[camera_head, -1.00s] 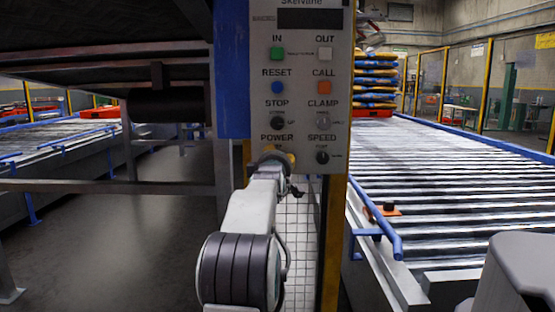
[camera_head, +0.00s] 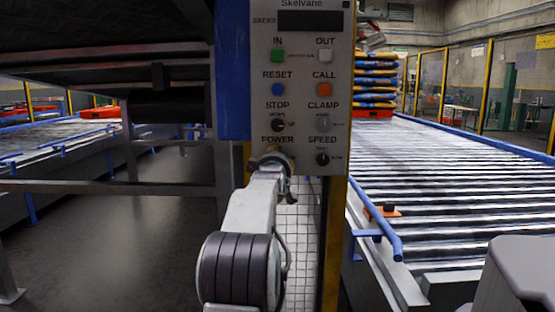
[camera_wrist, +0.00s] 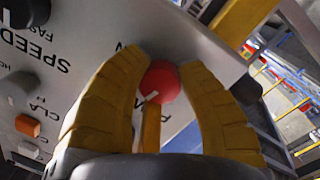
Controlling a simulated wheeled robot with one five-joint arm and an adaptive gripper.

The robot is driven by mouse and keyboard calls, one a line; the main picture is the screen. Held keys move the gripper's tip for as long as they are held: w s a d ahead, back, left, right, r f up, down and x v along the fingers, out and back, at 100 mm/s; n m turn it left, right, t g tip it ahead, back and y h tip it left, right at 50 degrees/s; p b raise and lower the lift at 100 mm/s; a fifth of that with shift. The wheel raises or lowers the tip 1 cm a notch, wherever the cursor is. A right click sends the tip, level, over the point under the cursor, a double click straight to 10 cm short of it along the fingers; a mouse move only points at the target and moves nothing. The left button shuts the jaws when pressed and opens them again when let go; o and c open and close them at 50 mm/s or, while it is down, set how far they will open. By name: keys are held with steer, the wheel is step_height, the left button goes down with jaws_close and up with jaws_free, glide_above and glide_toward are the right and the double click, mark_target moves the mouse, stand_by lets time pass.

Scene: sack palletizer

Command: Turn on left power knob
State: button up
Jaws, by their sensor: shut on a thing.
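The power knob (camera_wrist: 161,82) is round and red with a white mark. In the wrist view it sits between the yellow fingers of my gripper (camera_wrist: 152,72), which are shut on it. The wrist view sees the panel turned nearly upside down. In the head view my gripper (camera_head: 273,160) is at the lower left of the grey control panel (camera_head: 301,85), just under the POWER label, and it hides the knob.
The CLAMP knob (camera_head: 323,122) and several coloured buttons are higher up. A roller conveyor (camera_head: 440,190) runs along the right.

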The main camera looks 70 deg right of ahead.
steer(key=shift+f+m+y+p, duration=0.1)
steer(key=shift+m+y+p, duration=0.25)
steer(key=shift+m, duration=1.75)
steer(key=o, duration=0.9)
steer(key=shift+w+d+f, duration=0.1)
steer(key=o, duration=0.3)
steer(key=f+v, duration=0.1)
steer(key=v, duration=1.1)
steer(key=shift+r, duration=0.5)
